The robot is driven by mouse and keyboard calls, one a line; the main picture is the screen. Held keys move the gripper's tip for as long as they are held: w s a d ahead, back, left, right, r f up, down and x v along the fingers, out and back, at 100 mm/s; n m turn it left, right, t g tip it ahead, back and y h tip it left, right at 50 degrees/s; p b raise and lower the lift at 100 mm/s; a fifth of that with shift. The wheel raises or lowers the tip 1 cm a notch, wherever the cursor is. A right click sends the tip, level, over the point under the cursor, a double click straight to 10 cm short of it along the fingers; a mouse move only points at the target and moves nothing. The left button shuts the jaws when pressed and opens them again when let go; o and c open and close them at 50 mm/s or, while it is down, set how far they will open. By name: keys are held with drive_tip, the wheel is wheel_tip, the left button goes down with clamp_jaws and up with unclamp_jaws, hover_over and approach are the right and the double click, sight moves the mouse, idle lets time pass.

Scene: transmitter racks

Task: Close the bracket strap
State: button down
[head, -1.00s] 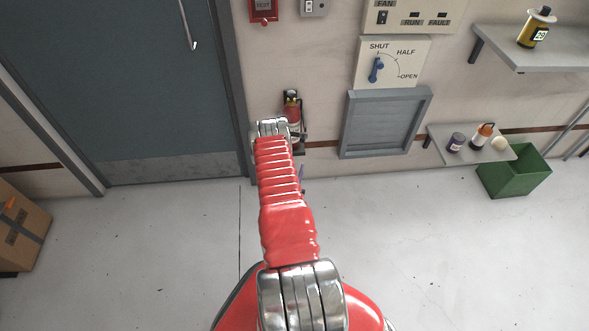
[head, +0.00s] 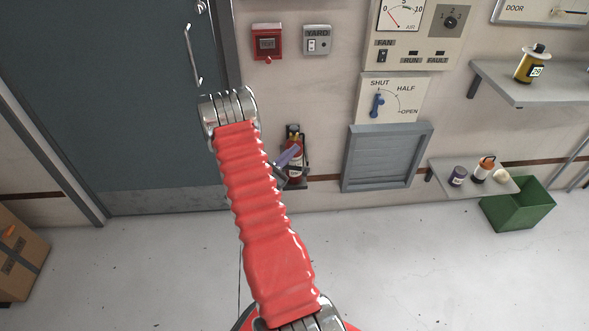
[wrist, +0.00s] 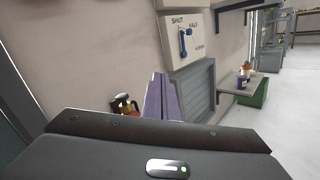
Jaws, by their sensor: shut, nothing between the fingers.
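A red fire extinguisher (head: 294,146) with a black top stands upright in a dark bracket (head: 304,170) low on the wall, right of the door. The strap is too small and too covered to make out, so I cannot tell how it lies. My gripper (head: 293,152), with purple fingers, is shut and empty. In the head view its fingers overlap the extinguisher's body; I cannot tell whether they touch it. In the wrist view the fingers (wrist: 159,92) point forward and the extinguisher (wrist: 122,104) shows left of them, its lower part hidden behind my gripper body.
A grey louvred vent (head: 385,158) and the SHUT/HALF/OPEN lever panel (head: 393,98) are right of the extinguisher. A low shelf (head: 500,187) with small containers and a green bin (head: 517,206) stand farther right. A cardboard box (head: 22,250) is at left. The floor between is clear.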

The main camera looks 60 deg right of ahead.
drive_tip(key=s+a+r+m+g+y, duration=0.3)
drive_tip(key=a+r+m+y, duration=0.4)
drive_tip(key=a+r, duration=0.95)
drive_tip(key=s+a+r+m+t+y, duration=0.1)
drive_tip(key=a+r+t+y, duration=0.2)
drive_tip(key=a, duration=0.9)
drive_tip(key=s+a+r+m+t+y, duration=0.1)
drive_tip(key=a+r+t+y, duration=0.3)
drive_tip(key=a, duration=0.9)
drive_tip(key=s+a+r+m+t+y, duration=0.1)
drive_tip(key=a+r+m+t+y, duration=0.2)
drive_tip(key=a, duration=1)
drive_tip(key=shift+s+a+r+t+y, duration=0.2)
drive_tip(key=shift+s+r+t+y, duration=0.2)
drive_tip(key=shift+t+y, duration=0.25)
